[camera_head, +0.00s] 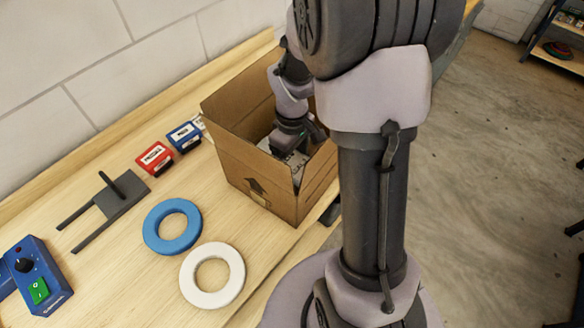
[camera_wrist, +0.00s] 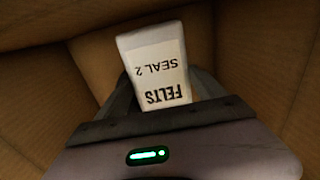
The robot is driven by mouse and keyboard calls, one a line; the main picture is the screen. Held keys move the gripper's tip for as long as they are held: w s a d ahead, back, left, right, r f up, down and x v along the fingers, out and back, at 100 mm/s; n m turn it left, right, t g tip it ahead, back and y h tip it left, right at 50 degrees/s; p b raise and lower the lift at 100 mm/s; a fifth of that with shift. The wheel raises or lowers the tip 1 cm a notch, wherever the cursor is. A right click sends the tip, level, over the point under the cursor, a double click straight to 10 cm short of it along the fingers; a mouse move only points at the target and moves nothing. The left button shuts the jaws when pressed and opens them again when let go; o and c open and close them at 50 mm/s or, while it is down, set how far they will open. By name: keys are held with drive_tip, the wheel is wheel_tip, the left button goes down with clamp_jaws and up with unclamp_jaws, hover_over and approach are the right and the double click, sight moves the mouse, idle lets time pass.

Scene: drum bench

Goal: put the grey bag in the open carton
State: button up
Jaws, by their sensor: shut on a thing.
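The open cardboard carton (camera_head: 245,177) stands on the bench with its top open and an arrow printed on its side. My gripper (camera_head: 300,148) reaches down inside the carton, partly hidden by its walls and my arm. The grey bag (camera_head: 296,170) shows as a pale patch below my gripper inside the carton. In the wrist view the bag (camera_wrist: 153,64) carries a white label reading "FELTS SEAL 2" and sits between my fingers, which are shut on it. Brown carton walls surround it. I cannot tell whether the bag touches the carton floor.
A blue ring (camera_head: 156,240) and a white ring (camera_head: 190,278) lie on the bench in front of the carton. Left of it are a red box (camera_head: 154,158), a blue box (camera_head: 184,136), a dark forked bracket (camera_head: 118,205) and a blue control box (camera_head: 45,290). A wall runs behind.

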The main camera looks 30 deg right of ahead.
sight(292, 163)
drive_tip(key=shift+f+b, duration=0.45)
drive_tip(key=shift+f, duration=1.15)
drive_tip(key=o, duration=1.4)
wheel_tip(292, 163, up, 13)
drive_tip(key=p, duration=0.5)
drive_tip(key=shift+f, duration=0.1)
